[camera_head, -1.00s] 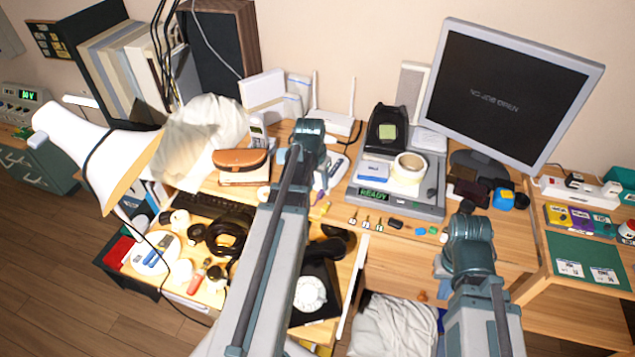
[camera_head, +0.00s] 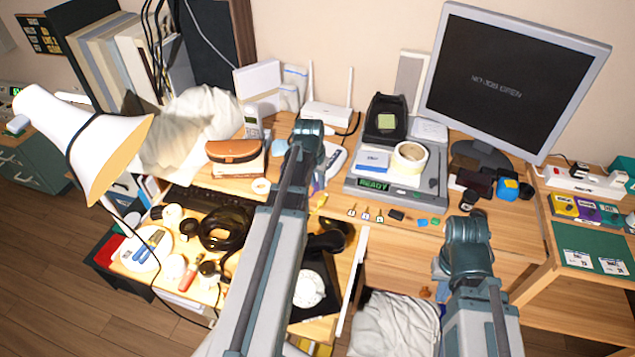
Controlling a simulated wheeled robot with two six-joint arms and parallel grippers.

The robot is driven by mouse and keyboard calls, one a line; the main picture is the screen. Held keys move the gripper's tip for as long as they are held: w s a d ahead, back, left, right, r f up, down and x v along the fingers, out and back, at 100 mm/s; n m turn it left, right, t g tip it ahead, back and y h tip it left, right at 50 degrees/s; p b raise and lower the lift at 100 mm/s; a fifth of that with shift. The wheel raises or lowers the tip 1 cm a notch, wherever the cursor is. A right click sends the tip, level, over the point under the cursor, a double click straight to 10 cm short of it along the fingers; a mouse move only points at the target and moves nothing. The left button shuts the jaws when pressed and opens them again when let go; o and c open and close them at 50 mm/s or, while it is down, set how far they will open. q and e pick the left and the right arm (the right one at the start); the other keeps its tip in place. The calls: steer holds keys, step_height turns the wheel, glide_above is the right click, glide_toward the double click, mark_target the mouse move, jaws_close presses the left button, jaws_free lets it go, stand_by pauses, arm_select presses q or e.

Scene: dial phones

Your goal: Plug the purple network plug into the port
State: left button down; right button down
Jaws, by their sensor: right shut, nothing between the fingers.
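A small purple piece (camera_head: 319,184) shows beside my left forearm at the desk's front edge; I cannot tell if it is the network plug. A white router (camera_head: 327,116) with upright antennas stands at the back of the desk; no port can be made out. My left arm reaches over the desk from below, and its gripper is mostly hidden behind the arm, so its jaws are unclear. My right gripper (camera_head: 441,291) is largely hidden beside and below its arm, low in front of the desk edge, shut and empty.
A monitor (camera_head: 518,84) stands at the back right. A grey station (camera_head: 397,188) with a READY display holds a tape roll (camera_head: 409,157). A black dial phone (camera_head: 313,286) lies on the lower shelf. A lamp (camera_head: 84,144) leans in at left. Small parts line the desk's front edge.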

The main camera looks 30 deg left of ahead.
arm_select(q)
steer(key=shift+s, duration=0.25)
stand_by(0.4)
steer(key=shift+s, duration=0.4)
steer(key=shift+s, duration=0.35)
steer(key=shift+s, duration=0.25)
steer(key=shift+r+p, duration=2.05)
